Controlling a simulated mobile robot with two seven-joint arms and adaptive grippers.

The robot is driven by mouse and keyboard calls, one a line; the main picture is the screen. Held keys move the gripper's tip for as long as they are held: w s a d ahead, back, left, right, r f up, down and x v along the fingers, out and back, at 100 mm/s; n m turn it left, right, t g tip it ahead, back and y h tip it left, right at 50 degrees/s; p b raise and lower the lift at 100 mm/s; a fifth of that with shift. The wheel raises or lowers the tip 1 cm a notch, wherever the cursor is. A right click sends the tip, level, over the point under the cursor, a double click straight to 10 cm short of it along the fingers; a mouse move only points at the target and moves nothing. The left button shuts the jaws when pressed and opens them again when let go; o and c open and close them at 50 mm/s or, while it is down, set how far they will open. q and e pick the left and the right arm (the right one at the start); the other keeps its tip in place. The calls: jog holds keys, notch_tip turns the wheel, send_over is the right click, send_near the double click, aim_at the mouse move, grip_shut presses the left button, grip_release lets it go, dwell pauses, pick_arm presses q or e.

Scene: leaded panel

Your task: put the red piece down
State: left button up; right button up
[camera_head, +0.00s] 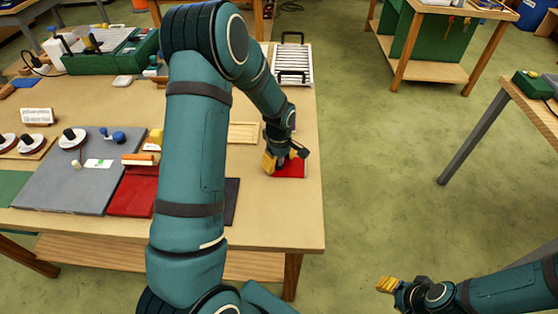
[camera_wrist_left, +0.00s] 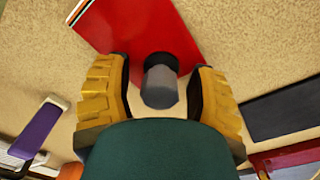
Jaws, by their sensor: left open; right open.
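The red piece (camera_head: 291,171) lies flat on the wooden table, close to its right edge. It also shows in the left wrist view (camera_wrist_left: 135,28). A grey knob with a dark base (camera_wrist_left: 160,83) stands at the red piece's near edge, between the fingers. My left gripper (camera_head: 284,160) is open around this knob, with a gap visible on each side. In the head view the gripper hides part of the red piece. My right gripper (camera_head: 387,286) is open and empty over the floor, away from the table.
A grey board (camera_head: 70,185) and a red mat (camera_head: 133,190) lie at the left of the table (camera_head: 265,222). A dark strip (camera_wrist_left: 285,108) lies right of the gripper in the wrist view. A white rack with black handles (camera_head: 293,65) stands behind. My left arm hides the table's middle.

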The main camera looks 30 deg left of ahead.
pick_arm(q)
notch_tip(320, 180, up, 12)
jog(key=shift+s+d+p, duration=0.15)
jog(key=shift+s+p, duration=0.05)
jog(key=shift+p, duration=0.2)
dwell(0.5)
